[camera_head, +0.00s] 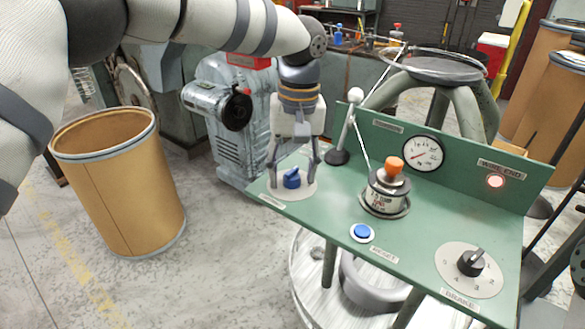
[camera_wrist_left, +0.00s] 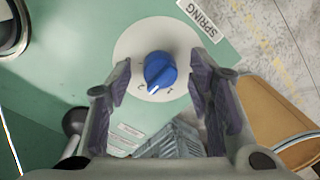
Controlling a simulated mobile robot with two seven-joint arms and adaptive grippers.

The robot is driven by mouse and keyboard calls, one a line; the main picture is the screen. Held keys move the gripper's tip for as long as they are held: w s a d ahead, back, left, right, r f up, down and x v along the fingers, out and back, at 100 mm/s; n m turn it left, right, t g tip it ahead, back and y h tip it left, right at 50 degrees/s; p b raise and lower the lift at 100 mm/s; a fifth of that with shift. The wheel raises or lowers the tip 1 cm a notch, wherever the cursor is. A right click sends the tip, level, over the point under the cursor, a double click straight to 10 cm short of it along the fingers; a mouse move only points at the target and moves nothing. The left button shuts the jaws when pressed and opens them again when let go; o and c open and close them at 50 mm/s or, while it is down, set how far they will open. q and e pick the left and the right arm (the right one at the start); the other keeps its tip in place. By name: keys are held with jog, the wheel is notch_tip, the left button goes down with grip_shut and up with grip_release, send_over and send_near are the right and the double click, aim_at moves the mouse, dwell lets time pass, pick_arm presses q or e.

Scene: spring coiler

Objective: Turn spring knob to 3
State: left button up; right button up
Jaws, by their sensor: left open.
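The blue spring knob (camera_head: 291,178) sits on a pale round dial at the left end of the green panel. In the left wrist view the knob (camera_wrist_left: 159,70) shows a white pointer mark near the numbers 1 and 2, seemingly between them. The number 3 is not visible. A "SPRING" label (camera_wrist_left: 201,19) lies beside the dial. My left gripper (camera_head: 292,182) points down over the dial, fingers open on either side of the knob, with visible gaps in the wrist view. My right gripper is not in view.
A brown drum (camera_head: 120,190) stands on the floor at left.

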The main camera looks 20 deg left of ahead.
pick_arm(q)
grip_shut()
jog(key=shift+m, duration=0.3)
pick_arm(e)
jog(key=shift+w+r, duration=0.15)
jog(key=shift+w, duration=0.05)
pick_arm(q)
jog(key=shift+m+p, duration=0.3)
jog(key=shift+m, duration=0.3)
jog(key=m, duration=0.2)
jog(key=shift+m, duration=0.4)
jog(key=m, duration=0.3)
jog(key=shift+p, duration=0.4)
jog(key=shift+f+m+t, duration=0.1)
jog(key=shift+m+t, duration=0.2)
jog(key=shift+m, duration=1.8)
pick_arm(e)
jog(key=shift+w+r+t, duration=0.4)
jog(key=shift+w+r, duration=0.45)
